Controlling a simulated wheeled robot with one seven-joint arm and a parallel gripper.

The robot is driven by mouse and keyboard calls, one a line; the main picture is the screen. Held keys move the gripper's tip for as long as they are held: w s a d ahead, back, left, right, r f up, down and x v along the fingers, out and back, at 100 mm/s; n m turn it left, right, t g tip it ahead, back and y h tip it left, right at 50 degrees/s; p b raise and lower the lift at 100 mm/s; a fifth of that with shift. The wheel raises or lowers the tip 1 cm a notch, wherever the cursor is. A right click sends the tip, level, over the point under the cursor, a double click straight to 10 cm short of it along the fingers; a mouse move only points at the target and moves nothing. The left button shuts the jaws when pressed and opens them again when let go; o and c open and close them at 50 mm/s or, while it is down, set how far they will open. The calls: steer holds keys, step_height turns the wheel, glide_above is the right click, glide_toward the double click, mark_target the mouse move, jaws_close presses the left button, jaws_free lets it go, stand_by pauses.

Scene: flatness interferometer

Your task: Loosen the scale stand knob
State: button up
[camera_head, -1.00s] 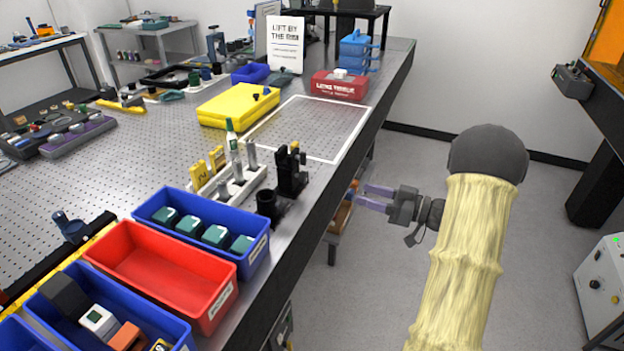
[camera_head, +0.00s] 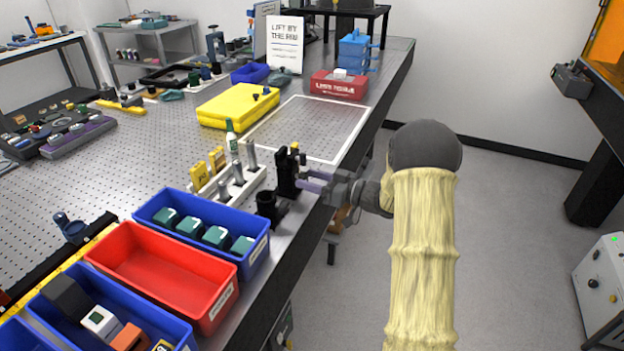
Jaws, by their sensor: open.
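A small black stand (camera_head: 286,172), which appears to be the scale stand, stands upright near the right edge of the perforated bench. A small knob-like part (camera_head: 302,159) shows at its upper right side; its detail is too small to make out fully. My gripper (camera_head: 308,181) is at the stand's right side, over the bench edge, with its purple fingers pointing left towards the stand. It is open. Whether the fingertips touch the stand or knob, I cannot tell.
A black cup (camera_head: 267,205) stands just left in front of the stand. A white rack (camera_head: 232,188) with posts, a blue bin (camera_head: 160,204) and a red bin (camera_head: 150,262) lie to the left. A white-framed area (camera_head: 345,148) behind is clear.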

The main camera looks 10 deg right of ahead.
steer(key=shift+w+a, duration=0.1)
steer(key=c, duration=1)
